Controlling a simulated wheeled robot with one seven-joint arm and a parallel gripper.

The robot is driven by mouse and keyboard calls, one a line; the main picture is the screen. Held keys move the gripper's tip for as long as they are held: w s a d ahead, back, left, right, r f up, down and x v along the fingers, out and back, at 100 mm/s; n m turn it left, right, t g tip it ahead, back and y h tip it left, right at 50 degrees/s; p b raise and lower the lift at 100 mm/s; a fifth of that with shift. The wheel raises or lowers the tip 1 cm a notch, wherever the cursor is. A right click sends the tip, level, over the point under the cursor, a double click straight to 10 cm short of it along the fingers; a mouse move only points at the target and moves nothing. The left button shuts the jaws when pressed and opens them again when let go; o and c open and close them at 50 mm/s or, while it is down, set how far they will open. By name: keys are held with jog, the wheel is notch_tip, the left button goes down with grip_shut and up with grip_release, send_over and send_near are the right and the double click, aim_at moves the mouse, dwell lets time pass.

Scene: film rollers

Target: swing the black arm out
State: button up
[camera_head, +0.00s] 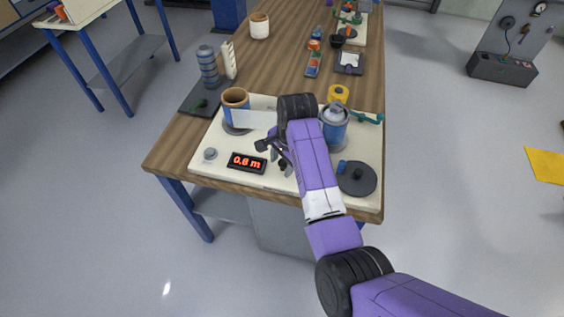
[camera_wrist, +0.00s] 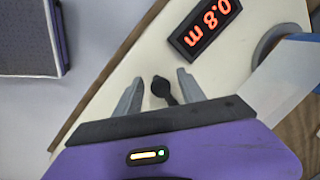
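A small black arm with a rounded end (camera_wrist: 164,90) shows in the wrist view, between the two grey fingers of my gripper (camera_wrist: 159,76). The fingers are apart, with a visible gap on the left side of the black piece; I cannot tell whether the right finger touches it. In the head view my gripper (camera_head: 281,160) hangs low over the cream panel (camera_head: 225,172), just right of the red 0.8 m display (camera_head: 246,162). My purple arm hides part of the panel's middle.
A roll with a brown core (camera_head: 235,98) and a white film strip (camera_head: 254,119) stand left of my wrist. A blue-sided roller (camera_head: 334,127) and a black disc (camera_head: 357,180) stand right of my arm. A silver knob (camera_head: 210,153) is at the panel's left.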

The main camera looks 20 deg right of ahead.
grip_shut()
dwell(1.2)
